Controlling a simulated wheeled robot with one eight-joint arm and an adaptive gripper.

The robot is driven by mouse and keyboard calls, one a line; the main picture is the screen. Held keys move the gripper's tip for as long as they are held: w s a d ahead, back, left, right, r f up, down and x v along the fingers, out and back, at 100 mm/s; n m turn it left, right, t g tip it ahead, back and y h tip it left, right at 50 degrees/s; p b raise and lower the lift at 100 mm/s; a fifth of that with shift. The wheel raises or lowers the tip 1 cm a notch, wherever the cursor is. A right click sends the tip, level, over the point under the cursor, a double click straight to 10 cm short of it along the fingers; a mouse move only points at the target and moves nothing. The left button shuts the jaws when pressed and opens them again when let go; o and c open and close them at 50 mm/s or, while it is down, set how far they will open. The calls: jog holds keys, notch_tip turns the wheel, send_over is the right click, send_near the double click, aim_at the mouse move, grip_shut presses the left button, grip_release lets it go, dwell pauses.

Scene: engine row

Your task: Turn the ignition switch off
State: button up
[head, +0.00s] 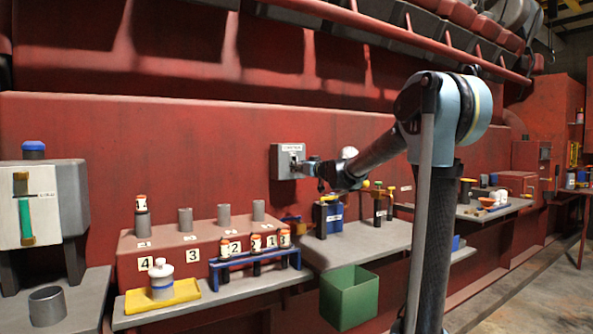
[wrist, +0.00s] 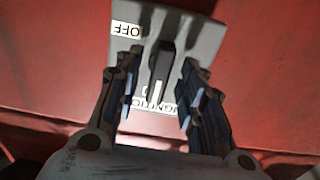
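The ignition switch is a grey box (head: 283,162) on the red engine wall, with a white label at its top. In the wrist view its grey plate (wrist: 205,38) carries an upside-down OFF label (wrist: 126,29) and a partly covered IGNITION label (wrist: 150,108). A dark upright lever (wrist: 160,68) stands out from the plate between them, not turned to the OFF label. My gripper (wrist: 160,72) is open, with one finger on each side of the lever. Gaps show on both sides, so the fingers do not appear to grip it. In the head view my gripper (head: 304,168) is at the box's right side and hides part of it.
Below stand a stepped block (head: 200,240) with grey cylinders, a blue rack (head: 255,262) with capped bottles, and a white bottle on a yellow tray (head: 187,292). A green bin (head: 349,297) and a blue container (head: 328,216) are nearer my arm. The wall around the switch is clear.

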jog(key=shift+x, duration=1.25)
grip_shut()
